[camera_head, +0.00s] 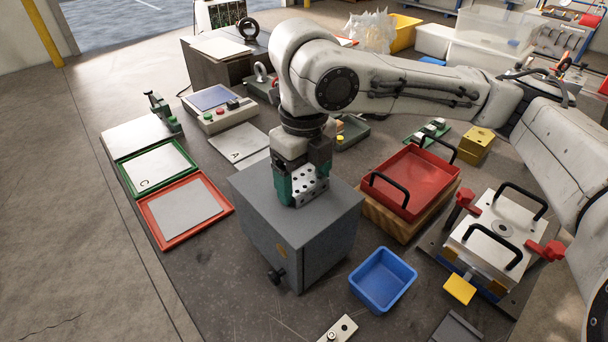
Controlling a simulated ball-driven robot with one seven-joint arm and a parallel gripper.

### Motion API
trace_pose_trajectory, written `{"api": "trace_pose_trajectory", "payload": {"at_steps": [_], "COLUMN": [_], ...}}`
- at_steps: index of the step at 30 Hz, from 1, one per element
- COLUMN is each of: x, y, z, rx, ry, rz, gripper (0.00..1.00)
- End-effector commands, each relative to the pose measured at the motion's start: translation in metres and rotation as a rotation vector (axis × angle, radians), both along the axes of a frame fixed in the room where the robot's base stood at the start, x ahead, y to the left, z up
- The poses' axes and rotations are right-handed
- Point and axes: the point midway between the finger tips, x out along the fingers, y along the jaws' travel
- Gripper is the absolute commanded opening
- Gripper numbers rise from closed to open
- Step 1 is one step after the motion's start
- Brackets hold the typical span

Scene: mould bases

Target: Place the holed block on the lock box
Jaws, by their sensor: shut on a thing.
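The holed block (308,187) is a light metal block with several dark holes in its face. My gripper (299,182), with green fingers, is shut on it. The lock box (270,237) is a grey metal box with a dark knob on its front side. The block is directly over the top of the lock box, near its middle. Its lower edge appears to be at or very near the top surface; I cannot tell whether it touches. The far side of the block is hidden by my gripper.
A blue bin (383,281) stands right of the lock box, with a red tray (416,182) with black handles behind it. A mould with red clamps (496,236) is at the right. Red (184,211) and green (158,168) framed plates lie at the left.

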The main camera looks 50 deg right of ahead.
Motion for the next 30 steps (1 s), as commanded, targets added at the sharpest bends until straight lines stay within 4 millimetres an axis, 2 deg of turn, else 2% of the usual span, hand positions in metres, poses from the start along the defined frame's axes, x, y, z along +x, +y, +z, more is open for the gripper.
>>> {"api": "trace_pose_trajectory", "payload": {"at_steps": [1,7,17,20,30], "x": [0.000,0.000,0.000,0.001,0.001], "y": [0.000,0.000,0.000,0.000,0.000], "z": [-0.001,-0.001,0.006,0.018,0.086], "rx": [0.000,0.000,-0.002,-0.003,-0.002], "ry": [0.000,0.000,-0.001,-0.003,-0.003], "rz": [0.000,0.000,0.000,0.000,0.000], "gripper": [0.81,1.00,1.00,1.00,1.00]}}
